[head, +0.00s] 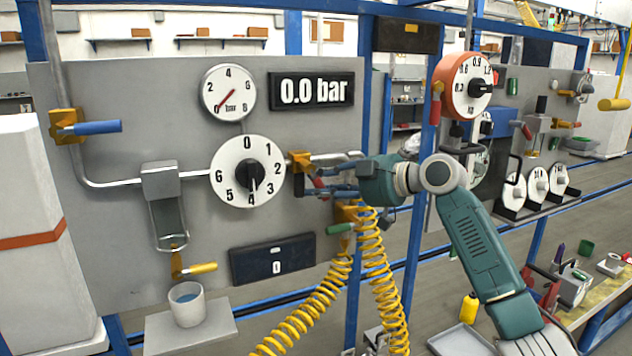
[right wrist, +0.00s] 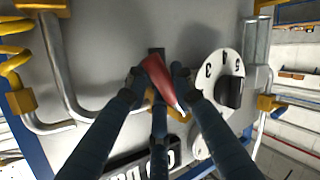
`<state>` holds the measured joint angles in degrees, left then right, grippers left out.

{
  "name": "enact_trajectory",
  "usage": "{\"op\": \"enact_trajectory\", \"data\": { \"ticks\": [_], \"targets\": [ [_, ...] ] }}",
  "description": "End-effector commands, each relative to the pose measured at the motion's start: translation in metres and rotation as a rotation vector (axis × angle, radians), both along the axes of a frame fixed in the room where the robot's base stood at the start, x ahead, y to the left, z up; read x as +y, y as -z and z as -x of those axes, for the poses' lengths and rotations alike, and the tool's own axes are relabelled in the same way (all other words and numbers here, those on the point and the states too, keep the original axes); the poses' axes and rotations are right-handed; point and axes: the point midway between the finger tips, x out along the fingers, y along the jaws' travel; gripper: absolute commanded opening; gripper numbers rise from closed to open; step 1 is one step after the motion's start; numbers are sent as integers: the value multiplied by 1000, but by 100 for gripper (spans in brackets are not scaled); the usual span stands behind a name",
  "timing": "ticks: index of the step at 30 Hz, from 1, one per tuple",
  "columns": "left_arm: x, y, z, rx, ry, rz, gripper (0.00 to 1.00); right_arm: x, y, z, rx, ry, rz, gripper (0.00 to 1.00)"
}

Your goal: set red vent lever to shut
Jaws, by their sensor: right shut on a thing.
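In the head view, my right gripper (head: 318,188) reaches in from the right to the valve at the right edge of the grey panel. Only a small red part of the lever (head: 319,182) shows there, and the gripper hides most of it. A yellow valve body (head: 299,161) sits on the pipe just beside it. My left gripper is not in view.
The grey panel (head: 110,110) bears a pressure gauge (head: 229,93) near 0, a display (head: 310,90) reading 0.0 bar and a numbered dial (head: 248,171). A blue lever (head: 97,127) is at left. Yellow coiled hoses (head: 376,270) hang below my right gripper.

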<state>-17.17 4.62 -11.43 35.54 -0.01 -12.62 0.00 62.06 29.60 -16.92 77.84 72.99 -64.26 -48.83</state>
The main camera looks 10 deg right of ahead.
Motion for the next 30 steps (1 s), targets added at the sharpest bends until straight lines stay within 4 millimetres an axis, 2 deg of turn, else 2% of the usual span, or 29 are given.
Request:
{"op": "enact_trajectory", "data": {
  "ticks": [1,24,30],
  "targets": [
    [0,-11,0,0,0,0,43,-2,-9,0,-11,1,47,0],
    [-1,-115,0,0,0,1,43,-20,-40,-4,-149,-2,755,0],
    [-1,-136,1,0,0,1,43,-21,-46,-4,-178,-2,898,0]
  ]
}}
